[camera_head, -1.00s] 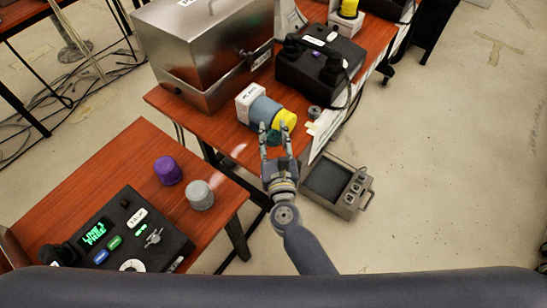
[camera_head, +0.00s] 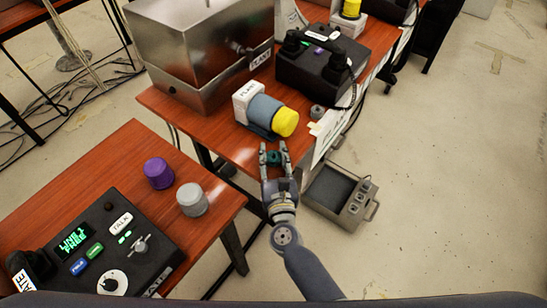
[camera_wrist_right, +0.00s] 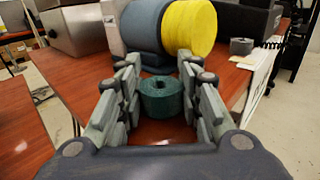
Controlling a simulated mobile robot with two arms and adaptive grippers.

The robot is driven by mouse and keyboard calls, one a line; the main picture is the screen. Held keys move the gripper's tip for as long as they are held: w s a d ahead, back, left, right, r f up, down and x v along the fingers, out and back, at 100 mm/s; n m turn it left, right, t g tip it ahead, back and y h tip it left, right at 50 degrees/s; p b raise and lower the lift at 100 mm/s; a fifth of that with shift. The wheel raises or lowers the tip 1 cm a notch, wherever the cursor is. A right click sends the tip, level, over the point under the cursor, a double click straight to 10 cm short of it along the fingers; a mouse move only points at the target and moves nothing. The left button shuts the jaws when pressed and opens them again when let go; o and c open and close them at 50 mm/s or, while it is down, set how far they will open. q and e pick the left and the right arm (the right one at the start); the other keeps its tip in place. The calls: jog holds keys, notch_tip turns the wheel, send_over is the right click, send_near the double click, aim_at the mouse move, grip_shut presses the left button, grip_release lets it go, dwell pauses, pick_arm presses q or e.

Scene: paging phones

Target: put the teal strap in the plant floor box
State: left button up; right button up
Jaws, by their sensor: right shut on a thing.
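The teal strap (camera_head: 273,157) is a small rolled ring. My right gripper (camera_head: 274,153) is shut on it, and in the right wrist view the roll (camera_wrist_right: 162,97) sits between the two fingers. The gripper is at the front edge of the far table, just short of the blue and yellow horn. A large metal box (camera_head: 195,45) with a tag that seems to read PLANT (camera_head: 260,57) stands on that table. A grey open-topped box (camera_head: 357,204) with a handle stands on the floor, right of the gripper. My left gripper is not in view.
The horn (camera_head: 266,114) lies beside a white PLANT block (camera_head: 245,97). A black phone unit (camera_head: 321,66) and a small grey roll (camera_head: 317,112) are behind it. Floor at right is clear.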

jog(key=shift+f, duration=0.15)
jog(key=o, duration=0.8)
